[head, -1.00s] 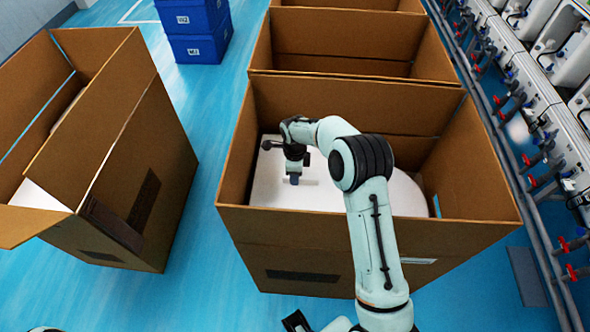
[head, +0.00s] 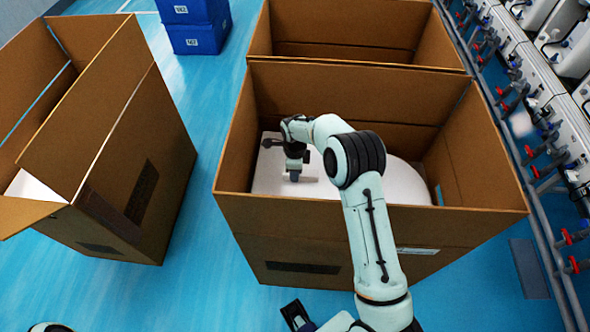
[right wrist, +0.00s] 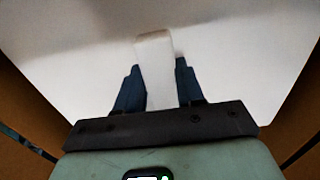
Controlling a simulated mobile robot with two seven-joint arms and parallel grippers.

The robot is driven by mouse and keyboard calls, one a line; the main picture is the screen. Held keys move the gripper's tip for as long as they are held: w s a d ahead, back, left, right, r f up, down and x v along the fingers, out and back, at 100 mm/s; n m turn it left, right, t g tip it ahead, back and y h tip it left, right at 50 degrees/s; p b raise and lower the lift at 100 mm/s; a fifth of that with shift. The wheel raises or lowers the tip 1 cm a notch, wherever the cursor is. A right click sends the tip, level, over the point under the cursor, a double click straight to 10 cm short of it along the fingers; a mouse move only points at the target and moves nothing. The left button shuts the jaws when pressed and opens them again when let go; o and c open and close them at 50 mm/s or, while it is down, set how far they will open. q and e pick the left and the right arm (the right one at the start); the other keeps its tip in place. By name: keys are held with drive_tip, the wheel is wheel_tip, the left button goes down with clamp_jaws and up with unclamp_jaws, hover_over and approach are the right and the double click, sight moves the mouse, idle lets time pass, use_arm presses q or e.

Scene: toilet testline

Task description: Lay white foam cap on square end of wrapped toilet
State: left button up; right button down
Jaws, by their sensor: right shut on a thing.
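My right gripper (head: 294,178) points down inside the middle open cardboard box, at the left part of a white shape. It is shut on a narrow white strip (right wrist: 155,65), which shows between its dark blue fingers in the right wrist view and appears to be part of the white foam cap. The white shape in the box, the wrapped toilet (head: 408,184), has a squarish left end and a rounded right end; my arm hides its middle. I cannot tell where cap and toilet meet, or whether they touch.
The middle box (head: 320,225) has tall walls around my right gripper. Another open box (head: 360,20) stands behind it. A box at left (head: 120,160) holds something white. Blue crates (head: 198,28) stand far back. Pipes with red valves run along the right. Blue floor lies between the boxes.

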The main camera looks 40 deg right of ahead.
drive_tip(key=shift+f, duration=0.4)
idle(0.4)
drive_tip(key=c, duration=0.6)
unclamp_jaws()
wheel_tip(320, 180, up, 13)
drive_tip(key=shift+r+p, duration=0.2)
drive_tip(key=shift+p, duration=0.1)
